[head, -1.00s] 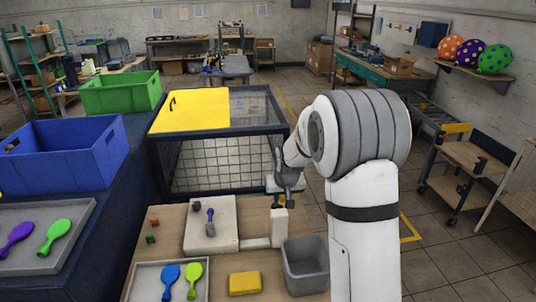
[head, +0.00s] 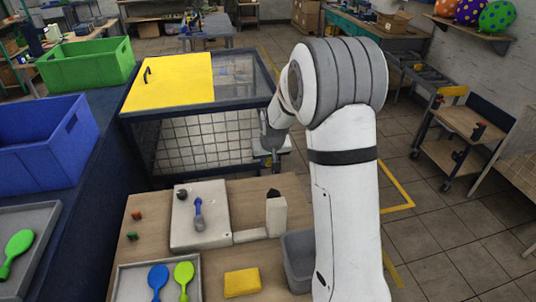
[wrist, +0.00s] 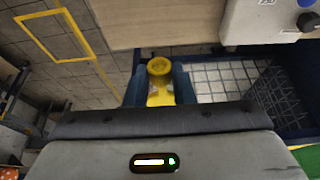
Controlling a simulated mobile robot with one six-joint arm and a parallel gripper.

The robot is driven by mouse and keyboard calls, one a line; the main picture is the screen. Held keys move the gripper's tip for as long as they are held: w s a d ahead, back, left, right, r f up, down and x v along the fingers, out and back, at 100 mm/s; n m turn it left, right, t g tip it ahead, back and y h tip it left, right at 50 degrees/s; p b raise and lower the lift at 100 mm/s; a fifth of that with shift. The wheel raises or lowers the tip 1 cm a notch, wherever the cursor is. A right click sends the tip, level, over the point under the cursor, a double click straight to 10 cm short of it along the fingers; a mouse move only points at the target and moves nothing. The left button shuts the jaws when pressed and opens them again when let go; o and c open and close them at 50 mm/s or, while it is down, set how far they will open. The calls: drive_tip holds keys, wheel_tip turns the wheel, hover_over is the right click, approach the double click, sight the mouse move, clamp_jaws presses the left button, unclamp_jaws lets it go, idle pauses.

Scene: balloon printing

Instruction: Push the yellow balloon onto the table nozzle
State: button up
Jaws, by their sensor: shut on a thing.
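The yellow balloon (wrist: 160,68) is between the two blue fingers of my gripper (wrist: 160,86) in the wrist view, its round rim facing the camera. My gripper is shut on it. In the head view my gripper (head: 270,160) is beyond the table's far edge, beside the yellow-topped cage, and the balloon cannot be made out there. A white post (head: 276,217) with a dark tip, which looks like the table nozzle (head: 273,193), stands at the table's far right. My gripper is apart from it, behind it in the picture.
A white plate (head: 185,232) with a blue-grey lever lies on the wooden table (head: 240,193). A grey bin (head: 297,262) stands right of it. A yellow block (head: 242,282) and a tray (head: 124,284) with blue and green balloons are in front. The cage (head: 200,125) stands behind.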

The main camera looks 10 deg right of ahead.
drive_tip(key=s+f+b, duration=0.3)
drive_tip(key=f+b, duration=0.1)
drive_tip(key=f, duration=0.3)
drive_tip(key=shift+s, duration=0.35)
drive_tip(key=shift+s+b, duration=0.75)
drive_tip(key=shift+b, duration=0.05)
idle(1.7)
drive_tip(key=o, duration=0.8)
drive_tip(key=shift+o, duration=0.2)
